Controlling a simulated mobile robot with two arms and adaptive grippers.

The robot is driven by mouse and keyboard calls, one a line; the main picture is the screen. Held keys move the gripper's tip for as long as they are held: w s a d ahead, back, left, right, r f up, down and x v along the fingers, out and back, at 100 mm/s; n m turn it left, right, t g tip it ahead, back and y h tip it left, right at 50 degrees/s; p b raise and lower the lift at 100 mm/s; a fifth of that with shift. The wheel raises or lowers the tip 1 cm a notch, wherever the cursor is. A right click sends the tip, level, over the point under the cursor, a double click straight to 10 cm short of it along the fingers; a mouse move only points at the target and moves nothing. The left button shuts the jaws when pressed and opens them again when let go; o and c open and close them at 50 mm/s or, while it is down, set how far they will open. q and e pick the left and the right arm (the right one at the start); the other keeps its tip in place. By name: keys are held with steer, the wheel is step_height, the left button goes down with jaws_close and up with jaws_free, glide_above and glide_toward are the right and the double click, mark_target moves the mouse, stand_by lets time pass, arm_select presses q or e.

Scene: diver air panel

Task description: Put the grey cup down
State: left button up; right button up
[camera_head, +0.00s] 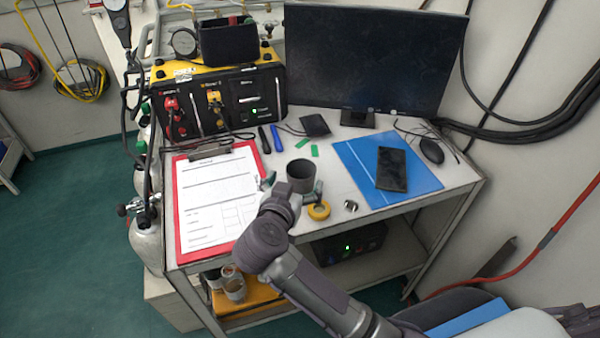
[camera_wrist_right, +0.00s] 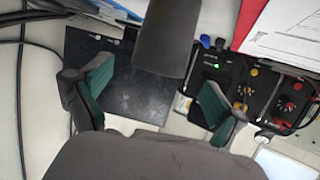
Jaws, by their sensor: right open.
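The grey cup (camera_head: 301,176) is upright over the middle of the white table, its open top facing up; its base is partly hidden by my right gripper. My right gripper (camera_head: 293,188) is at the near side of the cup, open, with one finger to the left and one to the right of it. In the right wrist view the cup (camera_wrist_right: 168,35) shows as a dark cylinder between and beyond the green-padded fingers of the gripper (camera_wrist_right: 157,78), with visible gaps on both sides. I cannot tell whether its base touches the table. My left gripper is not in view.
A red clipboard (camera_head: 181,244) lies left of the cup. A yellow tape roll (camera_head: 319,210) is close at its right, with a small metal part (camera_head: 351,206) beside it. A blue folder (camera_head: 418,182) carries a dark tablet (camera_head: 392,169). A monitor (camera_head: 372,62) stands behind.

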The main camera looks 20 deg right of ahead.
steer(key=v, duration=0.7)
